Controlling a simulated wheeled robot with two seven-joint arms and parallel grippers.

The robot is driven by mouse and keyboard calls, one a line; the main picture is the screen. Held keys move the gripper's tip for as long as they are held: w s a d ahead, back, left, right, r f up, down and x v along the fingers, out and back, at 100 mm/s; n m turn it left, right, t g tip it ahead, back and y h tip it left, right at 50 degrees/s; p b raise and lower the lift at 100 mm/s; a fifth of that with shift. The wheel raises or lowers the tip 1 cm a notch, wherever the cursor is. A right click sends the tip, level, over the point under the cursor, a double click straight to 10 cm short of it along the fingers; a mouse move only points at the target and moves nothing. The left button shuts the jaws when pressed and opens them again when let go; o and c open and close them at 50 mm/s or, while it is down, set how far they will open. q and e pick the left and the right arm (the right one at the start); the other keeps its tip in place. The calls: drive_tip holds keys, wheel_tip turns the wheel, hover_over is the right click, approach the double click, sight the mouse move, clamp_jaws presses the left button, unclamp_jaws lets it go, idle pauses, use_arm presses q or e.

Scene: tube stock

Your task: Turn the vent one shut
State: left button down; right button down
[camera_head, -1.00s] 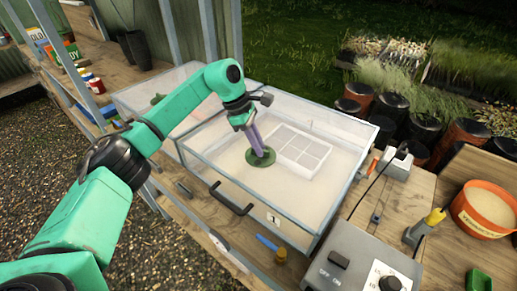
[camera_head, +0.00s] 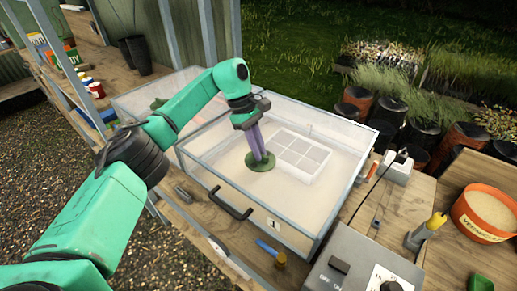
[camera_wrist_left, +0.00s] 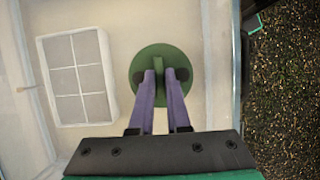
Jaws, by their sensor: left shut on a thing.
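The vent is a round green disc (camera_head: 259,161) with a raised grip bar, set in the clear lid of the propagator box (camera_head: 205,172). In the left wrist view the green disc (camera_wrist_left: 148,64) lies at the fingertips, its bar pointing roughly along the fingers. My left gripper (camera_head: 259,156) comes down on the disc from above. Its purple fingers (camera_wrist_left: 165,75) are shut on the disc's bar, one on each side. The fingers hide part of the disc in both views. My right gripper is in neither view.
A white windowed tray (camera_head: 300,152) shows beside the disc. A second clear box with a green part (camera_head: 158,103) stands behind left. A grey control box (camera_head: 352,262), a yellow-topped bottle (camera_head: 434,221) and an orange tub (camera_head: 484,213) are at right.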

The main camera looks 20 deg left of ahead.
use_arm(q)
drive_tip(key=c, duration=0.9)
unclamp_jaws()
drive_tip(key=shift+r, duration=0.1)
drive_tip(key=shift+w+a+r, duration=0.1)
drive_tip(key=shift+a+r, duration=0.1)
drive_tip(key=shift+r, duration=0.1)
drive_tip(key=p+v, duration=0.7)
drive_tip(key=v, duration=0.6)
drive_tip(key=shift+a+r, duration=0.1)
drive_tip(key=shift+r, duration=0.2)
